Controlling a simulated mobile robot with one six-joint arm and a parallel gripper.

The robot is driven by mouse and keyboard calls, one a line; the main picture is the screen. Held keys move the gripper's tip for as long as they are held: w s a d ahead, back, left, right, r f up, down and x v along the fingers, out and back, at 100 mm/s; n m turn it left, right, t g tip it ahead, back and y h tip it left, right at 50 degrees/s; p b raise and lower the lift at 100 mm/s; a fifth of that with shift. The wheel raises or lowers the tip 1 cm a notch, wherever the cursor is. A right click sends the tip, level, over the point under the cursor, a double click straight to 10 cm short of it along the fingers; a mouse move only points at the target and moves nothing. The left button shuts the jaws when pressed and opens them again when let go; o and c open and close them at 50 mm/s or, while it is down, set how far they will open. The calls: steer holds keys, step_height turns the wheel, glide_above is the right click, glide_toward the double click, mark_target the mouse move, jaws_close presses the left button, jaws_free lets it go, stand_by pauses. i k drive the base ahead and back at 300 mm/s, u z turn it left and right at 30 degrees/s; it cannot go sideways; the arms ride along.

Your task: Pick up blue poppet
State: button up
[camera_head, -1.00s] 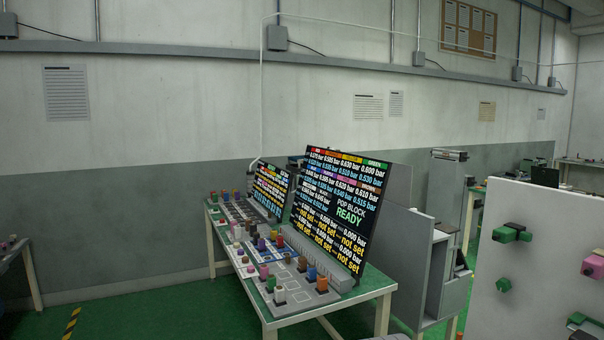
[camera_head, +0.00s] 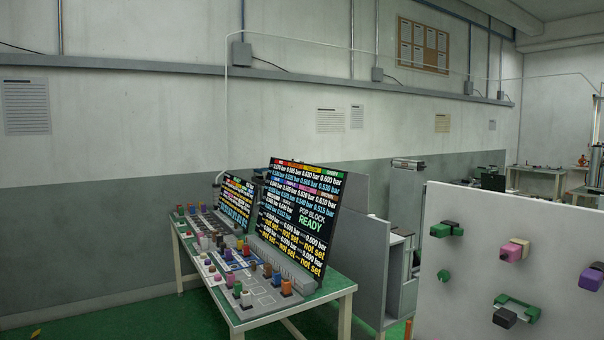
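Several small coloured poppets stand on the pale block on a table (camera_head: 344,287) left of centre. My gripper is not in view.
A black display board (camera_head: 300,215) reading "POP BLOCK READY" leans behind the block, with a smaller board (camera_head: 236,200) further back. A white panel (camera_head: 455,310) with coloured knobs stands close at right. Grey cabinets (camera_head: 358,260) are behind the table. Green floor is open at left.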

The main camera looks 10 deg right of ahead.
mark_target(277, 274)
steer(key=z, duration=1.1)
steer(key=k, duration=1.1)
steer(key=u, duration=0.9)
steer(key=i, duration=1.6)
steer(key=u, duration=0.05)
